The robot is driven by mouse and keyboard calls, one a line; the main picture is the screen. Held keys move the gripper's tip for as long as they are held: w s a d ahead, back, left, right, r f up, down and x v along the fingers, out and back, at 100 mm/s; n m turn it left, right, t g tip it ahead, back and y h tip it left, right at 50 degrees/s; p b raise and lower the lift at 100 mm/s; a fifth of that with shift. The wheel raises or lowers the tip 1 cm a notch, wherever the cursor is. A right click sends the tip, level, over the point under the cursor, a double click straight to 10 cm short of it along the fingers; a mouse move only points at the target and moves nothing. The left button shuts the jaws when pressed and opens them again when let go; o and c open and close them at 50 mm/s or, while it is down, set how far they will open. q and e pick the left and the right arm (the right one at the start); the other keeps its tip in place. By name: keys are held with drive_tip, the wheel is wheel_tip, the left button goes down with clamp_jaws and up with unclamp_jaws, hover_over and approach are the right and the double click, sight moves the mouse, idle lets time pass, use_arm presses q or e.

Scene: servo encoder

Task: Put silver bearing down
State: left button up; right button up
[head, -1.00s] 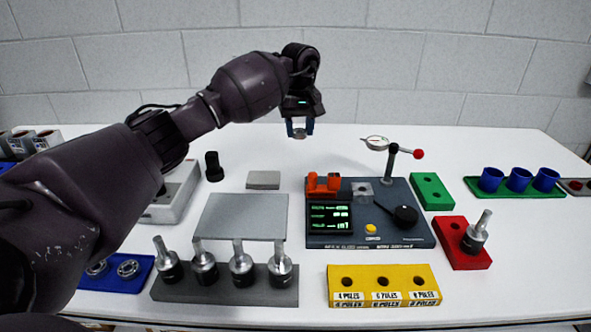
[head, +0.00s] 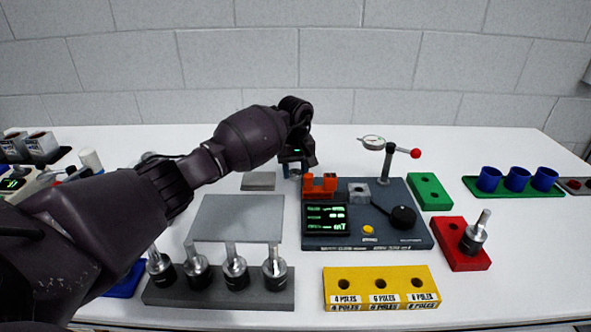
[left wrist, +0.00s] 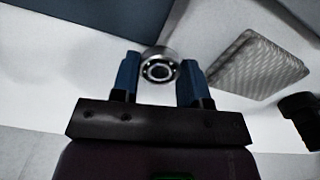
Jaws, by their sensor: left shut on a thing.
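The silver bearing (left wrist: 160,68) is a ring with visible balls, held between the blue fingertips of my left gripper (left wrist: 160,82) in the left wrist view. In the head view my left gripper (head: 294,170) is low over the back of the white table, just behind the orange block of the test station. The bearing is mostly hidden there by the gripper and the orange block. White table surface shows beneath the bearing in the wrist view; I cannot tell whether it touches. My right gripper is not in view.
The test station (head: 420,236) with its screen and dial gauge stands in front of and right of the gripper. A small grey textured plate (head: 258,181) lies to its left, a larger grey plate (head: 238,218) nearer. The table behind the station (head: 340,150) is clear.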

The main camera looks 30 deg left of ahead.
use_arm(q)
drive_tip(key=shift+f, duration=0.1)
drive_tip(key=o, duration=1)
